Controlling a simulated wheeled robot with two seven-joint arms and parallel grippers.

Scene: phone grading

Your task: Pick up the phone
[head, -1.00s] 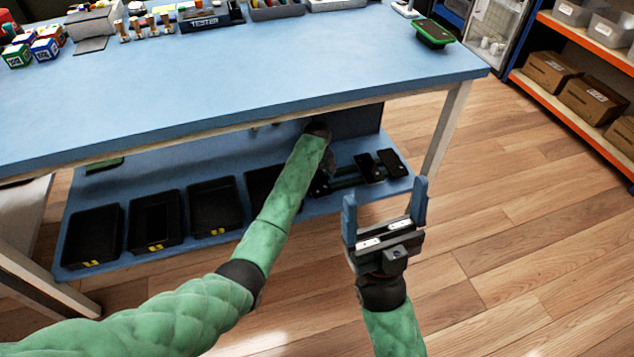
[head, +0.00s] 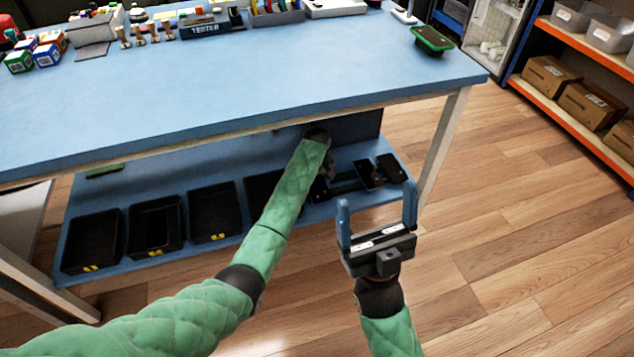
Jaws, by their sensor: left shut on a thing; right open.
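Two dark phones lie at the right end of the lower shelf (head: 232,252), a nearer phone (head: 366,171) and another phone (head: 392,166) to its right. My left arm reaches under the tabletop to that end of the shelf. My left gripper (head: 374,178) is dark, small and partly hidden in shadow, shut on the nearer phone, which still appears low at the shelf. Its exact finger contact is hard to see. My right gripper (head: 378,218) is open and empty, fingers up, in front of the shelf's right end.
Several black bins (head: 92,240) line the lower shelf at the left. The blue tabletop (head: 240,90) overhangs my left arm. A table leg (head: 442,145) stands right of the phones. A green-edged device (head: 432,40) lies on the tabletop's far right corner. Open floor lies right.

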